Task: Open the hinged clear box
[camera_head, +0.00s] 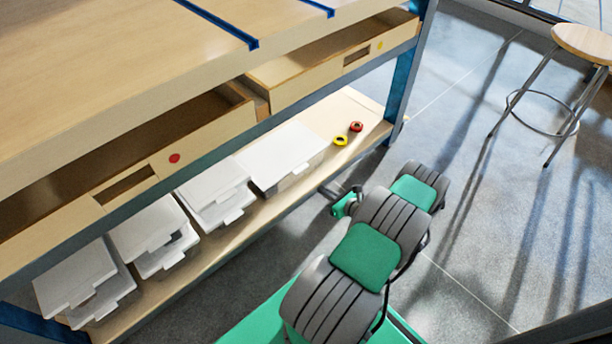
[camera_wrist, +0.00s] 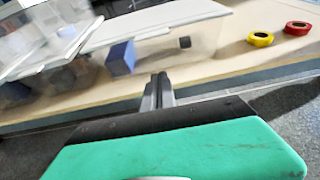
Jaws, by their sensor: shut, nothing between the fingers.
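Several clear boxes with whitish lids stand in a row on the lower shelf. The rightmost clear box (camera_head: 281,156) is nearest my gripper, and its lid lies flat over it in the head view. In the wrist view the clear box (camera_wrist: 203,38) is in front of my gripper, with a blue block (camera_wrist: 121,58) and a small dark piece (camera_wrist: 184,42) seen through or beside its clear wall. My gripper (camera_wrist: 160,78) is shut and empty, just in front of the shelf edge below the box. In the head view my gripper (camera_head: 327,191) is small and partly hidden by my arm.
The lower shelf (camera_head: 362,114) is bare at its right end except for a yellow tape roll (camera_head: 340,140) and a red tape roll (camera_head: 356,127). Two open drawers (camera_head: 330,62) overhang the shelf. A stool (camera_head: 585,42) stands at far right, with open floor between.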

